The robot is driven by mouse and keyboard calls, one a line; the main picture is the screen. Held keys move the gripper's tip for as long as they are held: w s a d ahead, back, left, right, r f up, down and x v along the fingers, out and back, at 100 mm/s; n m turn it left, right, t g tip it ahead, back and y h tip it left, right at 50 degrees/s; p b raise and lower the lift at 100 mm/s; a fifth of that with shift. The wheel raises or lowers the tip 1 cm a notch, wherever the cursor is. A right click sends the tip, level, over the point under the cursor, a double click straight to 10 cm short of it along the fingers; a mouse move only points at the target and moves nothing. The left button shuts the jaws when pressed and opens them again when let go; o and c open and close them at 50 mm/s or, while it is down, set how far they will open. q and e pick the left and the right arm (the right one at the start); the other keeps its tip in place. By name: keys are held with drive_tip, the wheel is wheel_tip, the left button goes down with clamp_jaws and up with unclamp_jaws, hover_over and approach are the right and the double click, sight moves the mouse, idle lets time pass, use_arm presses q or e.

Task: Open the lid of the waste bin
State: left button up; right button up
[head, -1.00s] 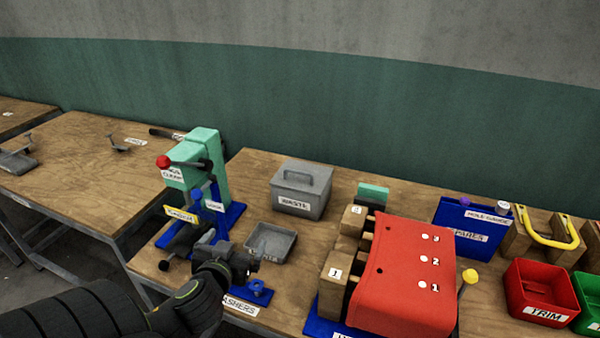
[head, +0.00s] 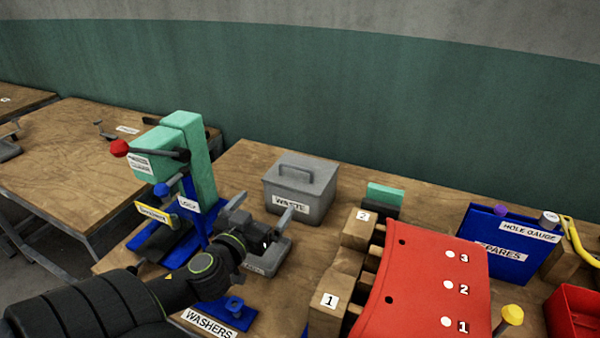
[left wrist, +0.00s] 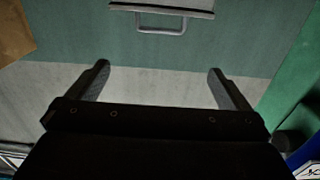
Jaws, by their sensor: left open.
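The waste bin (head: 300,195) is a grey box with a white WASTE label, standing near the back of the bench. Its grey lid (head: 325,172) lies closed on top, with a raised loop handle (head: 296,168). In the left wrist view, the lid's handle (left wrist: 161,32) shows at the top edge, upside down, beyond the fingertips. My left gripper (head: 265,205) is open and empty, in front of the bin and to its left, apart from the handle. In the left wrist view, the space between its fingers (left wrist: 158,70) is empty. My right gripper is not in view.
A green press (head: 203,160) with a red-knobbed lever stands left of the bin. A small grey tray (head: 285,252) lies below my gripper. A red numbered fixture (head: 425,280) stands to the right.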

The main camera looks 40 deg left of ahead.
use_arm(q)
drive_tip(key=p, duration=0.4)
approach(295, 168)
drive_tip(key=x, duration=0.9)
drive_tip(key=shift+w, duration=0.1)
drive_tip(key=shift+w+a, duration=0.25)
drive_tip(key=shift+w, duration=0.45)
